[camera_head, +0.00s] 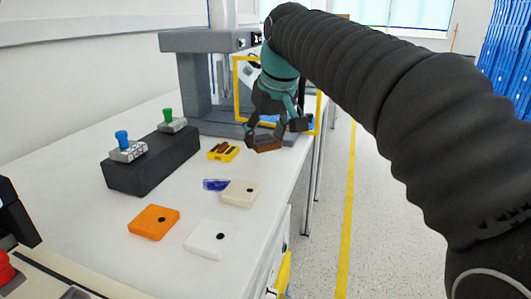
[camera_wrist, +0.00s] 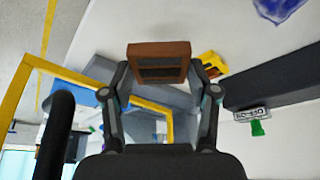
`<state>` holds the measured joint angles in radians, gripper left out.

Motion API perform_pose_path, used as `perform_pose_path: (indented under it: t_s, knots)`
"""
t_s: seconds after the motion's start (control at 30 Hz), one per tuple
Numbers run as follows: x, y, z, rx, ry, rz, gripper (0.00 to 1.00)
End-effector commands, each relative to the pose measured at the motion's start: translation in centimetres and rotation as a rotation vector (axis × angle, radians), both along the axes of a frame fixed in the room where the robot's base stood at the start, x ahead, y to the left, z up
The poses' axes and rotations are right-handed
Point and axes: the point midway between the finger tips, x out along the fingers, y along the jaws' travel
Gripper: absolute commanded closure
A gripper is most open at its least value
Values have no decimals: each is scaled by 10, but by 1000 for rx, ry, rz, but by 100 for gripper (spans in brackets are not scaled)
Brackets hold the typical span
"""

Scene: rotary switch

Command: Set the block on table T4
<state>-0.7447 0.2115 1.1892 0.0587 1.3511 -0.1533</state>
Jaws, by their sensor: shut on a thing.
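My gripper (camera_head: 267,135) is shut on a brown block (camera_head: 267,146). In the wrist view the block (camera_wrist: 158,52) sits between the two fingertips of my gripper (camera_wrist: 160,72), its dark slotted face toward the camera. In the head view the block is near the right edge of a long white table (camera_head: 180,250). I cannot tell whether it touches the surface. No T4 label is readable, so I cannot tell if this table is T4.
A grey machine stand (camera_head: 195,85) with a yellow frame (camera_head: 237,85) is behind my gripper. A yellow holder (camera_head: 223,152), a dark box (camera_head: 150,165) with blue and green knobs, and orange (camera_head: 153,222), white (camera_head: 209,239) and cream (camera_head: 240,193) tiles are on the table. Open floor lies right.

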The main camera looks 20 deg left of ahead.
Motion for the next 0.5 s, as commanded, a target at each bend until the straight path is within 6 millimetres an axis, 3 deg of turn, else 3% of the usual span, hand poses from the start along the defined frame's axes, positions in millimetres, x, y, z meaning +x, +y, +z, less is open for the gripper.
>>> perform_pose_path:
  t_s: [0.2, 0.5]
  knots:
    - [0, 0, -31, -1, 1, 0, 76]
    - [0, 0, -35, 0, 0, 0, 76]
